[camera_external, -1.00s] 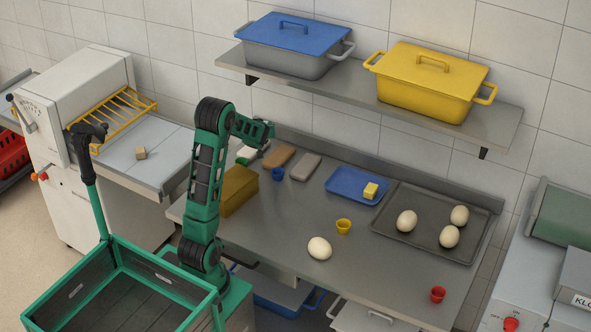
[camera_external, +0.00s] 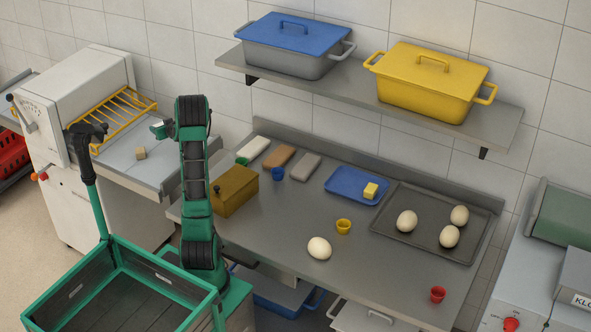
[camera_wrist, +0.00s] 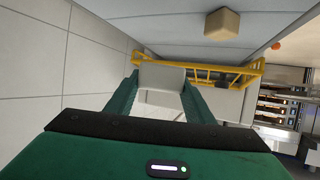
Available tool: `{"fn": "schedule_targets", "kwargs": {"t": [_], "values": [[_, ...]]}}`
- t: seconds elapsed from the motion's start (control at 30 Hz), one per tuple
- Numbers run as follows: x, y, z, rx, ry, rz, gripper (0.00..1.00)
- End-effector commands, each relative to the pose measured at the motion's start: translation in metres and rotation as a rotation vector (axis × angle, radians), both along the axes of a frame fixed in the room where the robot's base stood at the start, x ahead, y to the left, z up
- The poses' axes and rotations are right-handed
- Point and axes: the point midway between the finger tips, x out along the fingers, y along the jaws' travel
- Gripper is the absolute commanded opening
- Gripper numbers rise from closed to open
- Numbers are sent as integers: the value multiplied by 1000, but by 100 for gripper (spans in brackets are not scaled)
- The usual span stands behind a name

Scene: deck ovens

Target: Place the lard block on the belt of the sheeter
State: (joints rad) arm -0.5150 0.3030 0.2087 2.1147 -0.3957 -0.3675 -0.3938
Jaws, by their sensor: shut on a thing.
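My gripper (camera_external: 160,129) is shut on a small whitish block, which I take to be the lard block (camera_wrist: 162,77). In the wrist view the block sits between the two green fingers. In the outside view the gripper is up near the right end of the sheeter (camera_external: 92,85), above belt height, and the block shows only as a small pale patch (camera_external: 157,124). The sheeter's grey belt (camera_external: 118,165) is flat, with a yellow wire guard (camera_external: 112,115) over its far part. A beige cube (camera_external: 140,153) rests on the belt; it also shows in the wrist view (camera_wrist: 222,23).
The steel table (camera_external: 285,215) holds a brown-yellow box (camera_external: 235,191), several scrapers or brushes, a blue tray (camera_external: 345,190) with a yellow block, cups, and a dark tray (camera_external: 420,245) with eggs. A shelf with two lidded pots hangs above. Belt around the cube looks clear.

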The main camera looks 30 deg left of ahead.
Motion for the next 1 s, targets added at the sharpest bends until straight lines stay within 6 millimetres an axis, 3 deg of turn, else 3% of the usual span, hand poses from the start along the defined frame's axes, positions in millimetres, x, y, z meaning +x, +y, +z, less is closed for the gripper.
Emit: {"fn": "schedule_targets", "kwargs": {"t": [0.1,0.2,0.7,1.0], "values": [[-12,11,0,1,0,25,25],[-9,10,-5,0,3,29,25],[70,-36,-60,0,2,28,25],[85,-45,-74,1,1,32,25]]}}
